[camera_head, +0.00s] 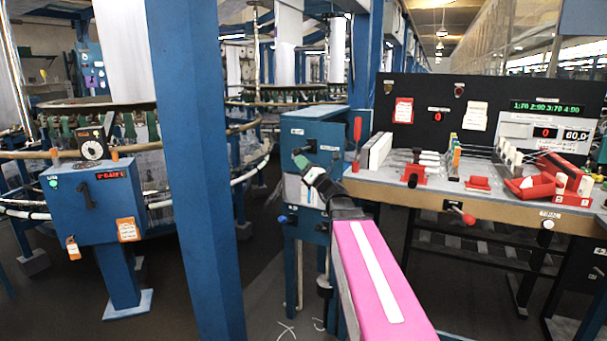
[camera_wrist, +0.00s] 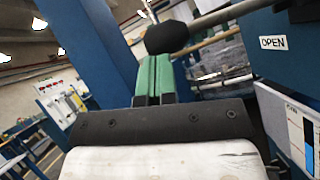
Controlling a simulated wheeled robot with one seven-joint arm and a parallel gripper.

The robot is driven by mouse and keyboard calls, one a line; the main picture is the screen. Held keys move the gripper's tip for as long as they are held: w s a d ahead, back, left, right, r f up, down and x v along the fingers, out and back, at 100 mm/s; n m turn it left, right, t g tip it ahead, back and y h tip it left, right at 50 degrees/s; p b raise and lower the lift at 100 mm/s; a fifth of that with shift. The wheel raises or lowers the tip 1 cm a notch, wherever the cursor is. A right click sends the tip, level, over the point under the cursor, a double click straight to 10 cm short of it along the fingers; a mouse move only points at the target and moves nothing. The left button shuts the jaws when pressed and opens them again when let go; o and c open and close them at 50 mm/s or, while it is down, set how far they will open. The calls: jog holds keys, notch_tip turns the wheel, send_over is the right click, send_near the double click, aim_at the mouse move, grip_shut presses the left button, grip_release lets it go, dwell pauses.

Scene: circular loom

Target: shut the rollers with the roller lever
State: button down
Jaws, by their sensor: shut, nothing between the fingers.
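The roller lever shows in the wrist view as a grey metal rod with a black knob (camera_wrist: 167,37), running in from the upper right. Its knob is just beyond the tips of my gripper (camera_wrist: 152,62); whether they touch cannot be told. My gripper's green fingers are shut together with nothing between them. In the head view my gripper (camera_head: 299,160) is in front of the blue roller cabinet (camera_head: 318,128), and I cannot make out the lever there. A white "OPEN" label (camera_wrist: 273,42) is on the blue panel, right of the knob. The rollers cannot be made out.
A blue post (camera_head: 195,150) stands left of the cabinet. A red-handled lever (camera_head: 357,130) stands at its right. A bench (camera_head: 480,195) with red trays and switches fills the right. A blue control box (camera_head: 95,205) stands before the loom at left. Dark floor is open between post and cabinet.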

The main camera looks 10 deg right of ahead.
notch_tip(320, 180, up, 3)
jog(key=m+h, duration=0.1)
jog(key=m, duration=0.1)
jog(key=m+t+h, duration=0.1)
jog(key=shift+r+m, duration=0.2)
jog(key=shift+m, duration=0.2)
jog(key=shift+w+d+r, duration=0.1)
jog(key=shift+w+r, duration=0.05)
jog(key=shift+r, duration=0.65)
jog(key=shift+w+d+r, duration=0.1)
jog(key=shift+w+r, duration=0.05)
jog(key=shift+r, duration=0.65)
jog(key=shift+w+r, duration=0.1)
send_near(297, 149)
jog(key=s, duration=0.5)
jog(key=shift+w, duration=0.15)
jog(key=shift+a+f, duration=0.1)
jog(key=shift+f, duration=0.15)
